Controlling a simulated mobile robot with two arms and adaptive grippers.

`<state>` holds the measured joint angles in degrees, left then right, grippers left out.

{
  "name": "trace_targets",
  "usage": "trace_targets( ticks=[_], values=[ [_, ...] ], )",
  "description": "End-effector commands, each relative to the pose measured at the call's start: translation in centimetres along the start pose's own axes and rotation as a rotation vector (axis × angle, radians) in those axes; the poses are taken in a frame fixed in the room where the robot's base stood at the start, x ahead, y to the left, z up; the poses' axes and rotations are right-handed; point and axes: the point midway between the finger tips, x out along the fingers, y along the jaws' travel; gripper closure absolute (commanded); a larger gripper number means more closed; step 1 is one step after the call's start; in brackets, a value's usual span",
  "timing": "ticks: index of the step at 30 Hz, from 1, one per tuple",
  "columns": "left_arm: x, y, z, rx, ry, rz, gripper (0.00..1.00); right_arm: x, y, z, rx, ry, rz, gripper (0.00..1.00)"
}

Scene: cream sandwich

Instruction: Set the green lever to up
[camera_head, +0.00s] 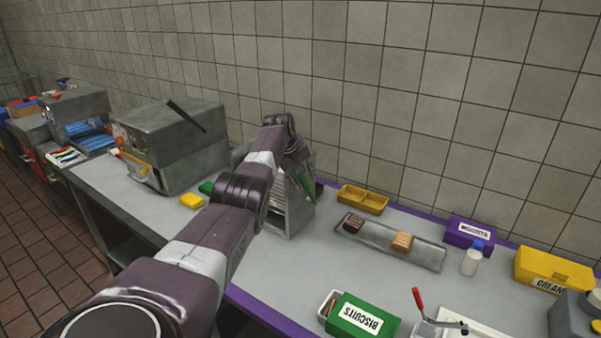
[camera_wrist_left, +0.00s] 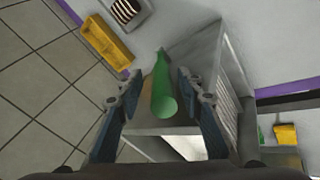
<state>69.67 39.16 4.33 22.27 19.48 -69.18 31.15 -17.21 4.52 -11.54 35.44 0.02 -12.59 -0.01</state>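The green lever (camera_wrist_left: 163,92) shows in the left wrist view, with its thick rounded end towards the camera and its thin end at the metal machine (camera_wrist_left: 222,65). My left gripper (camera_wrist_left: 158,82) is open, with one blue-grey finger on each side of the lever and small gaps between. I cannot tell whether the lever is up or down. In the head view my left arm reaches over the metal machine (camera_head: 291,205) and hides much of it. A bit of green shows there beside my gripper (camera_head: 300,150). My right gripper is not in view.
Right of the machine stand a yellow tray (camera_head: 363,199) and a metal tray (camera_head: 425,254) with dark and pale sandwiches. A yellow sponge (camera_head: 192,201) lies left of the machine, by a grey oven-like box (camera_head: 170,145). A tiled wall (camera_head: 400,90) rises close behind.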

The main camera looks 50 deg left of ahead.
Motion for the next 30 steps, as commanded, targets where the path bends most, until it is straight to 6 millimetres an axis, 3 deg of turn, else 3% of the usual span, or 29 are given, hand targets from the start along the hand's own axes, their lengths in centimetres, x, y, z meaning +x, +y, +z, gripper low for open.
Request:
trace_targets(
  ticks=[18, 30],
  values=[
    [-6.0, 0.1, 0.1, 0.003, 0.0, 0.0, 0.65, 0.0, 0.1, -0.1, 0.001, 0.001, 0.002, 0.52],
    [-6.7, 0.1, 0.1, 0.002, -0.001, 0.0, 0.65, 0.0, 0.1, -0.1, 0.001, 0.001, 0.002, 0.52]
  ],
)
